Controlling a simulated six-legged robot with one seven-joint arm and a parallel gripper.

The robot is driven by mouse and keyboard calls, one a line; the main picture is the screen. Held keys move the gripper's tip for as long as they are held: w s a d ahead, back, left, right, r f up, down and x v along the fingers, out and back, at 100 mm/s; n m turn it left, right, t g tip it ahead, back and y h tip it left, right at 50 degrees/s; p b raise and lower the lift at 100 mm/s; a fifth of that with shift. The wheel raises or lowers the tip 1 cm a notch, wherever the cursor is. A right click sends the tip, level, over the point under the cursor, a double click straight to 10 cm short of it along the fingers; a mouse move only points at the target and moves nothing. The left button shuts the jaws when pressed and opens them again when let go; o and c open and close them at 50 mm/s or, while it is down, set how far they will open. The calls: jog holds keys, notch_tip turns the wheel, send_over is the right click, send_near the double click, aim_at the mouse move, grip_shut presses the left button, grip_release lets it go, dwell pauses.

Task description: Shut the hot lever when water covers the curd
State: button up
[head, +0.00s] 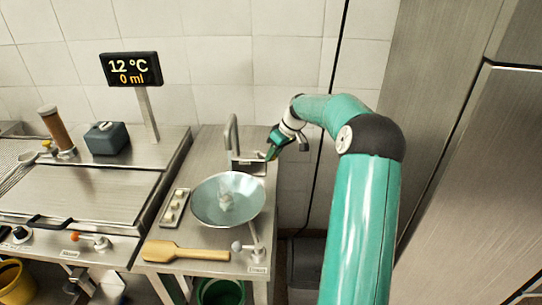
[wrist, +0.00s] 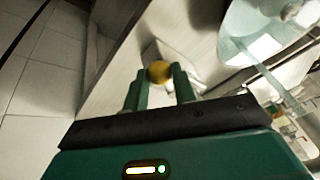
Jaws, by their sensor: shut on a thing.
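A steel bowl (head: 207,207) sits in the counter, with a pale, whitish lump (head: 226,194) in it that seems to be the curd. I cannot tell whether any water covers it. The bowl also shows at the upper right of the wrist view (wrist: 238,22). A grey tap (head: 230,136) stands behind the bowl. My gripper (head: 271,153) is at the counter's back right corner. The lever's stem is hidden.
A display (head: 131,69) reads 12 °C and 0 ml. A white-knobbed lever (head: 237,246) stands at the counter's front right, and an orange-knobbed one (head: 75,237) at the left. A wooden paddle (head: 185,252) lies in front of the bowl. A green bucket (head: 220,291) stands below.

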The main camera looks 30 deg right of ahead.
jog(key=shift+w+d+n+g+y, duration=0.3)
jog(key=shift+w+d+n+g, duration=0.15)
jog(key=shift+n, duration=0.7)
jog(key=shift+w+d+n+g+y, duration=0.35)
jog(key=shift+w+d+n, duration=0.1)
jog(key=shift+n, duration=0.7)
jog(key=o, duration=1)
jog(key=v, duration=1.4)
jog(key=shift+w+a, duration=0.1)
